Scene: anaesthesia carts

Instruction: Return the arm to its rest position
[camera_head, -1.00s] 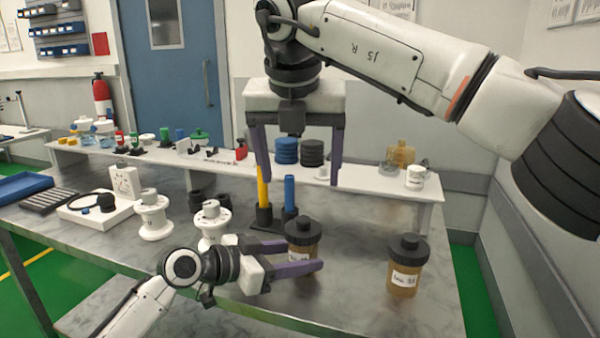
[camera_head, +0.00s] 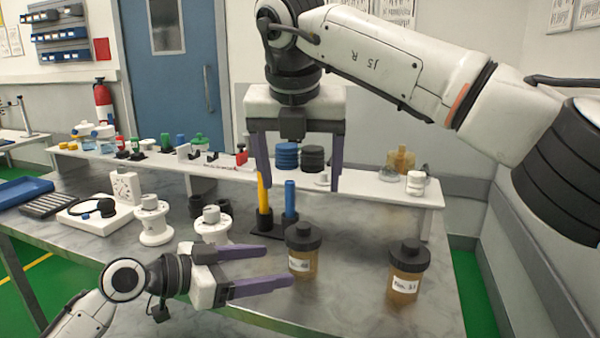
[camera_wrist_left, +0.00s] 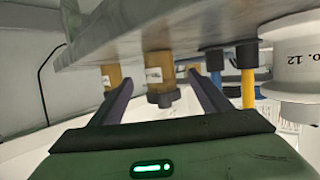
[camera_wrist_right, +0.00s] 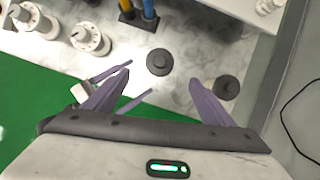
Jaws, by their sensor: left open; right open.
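My left gripper (camera_head: 268,268) is open and empty, low over the front of the grey table, its purple fingers pointing right. An amber jar with a black lid (camera_head: 302,250) stands upright just beyond its fingertips, apart from them; it also shows between the fingers in the left wrist view (camera_wrist_left: 160,75). My right gripper (camera_head: 299,182) is open, pointing down above the table, with nothing between its fingers. A second amber jar (camera_head: 407,270) stands to the right. In the right wrist view the jar lids (camera_wrist_right: 160,62) show from above.
A white shelf (camera_head: 380,187) runs along the back with blue and black discs (camera_head: 287,156) and bottles. Yellow and blue tubes (camera_head: 290,198) stand in a black holder. White spools (camera_head: 153,222) stand at left. Bare table (camera_head: 350,290) lies between the jars.

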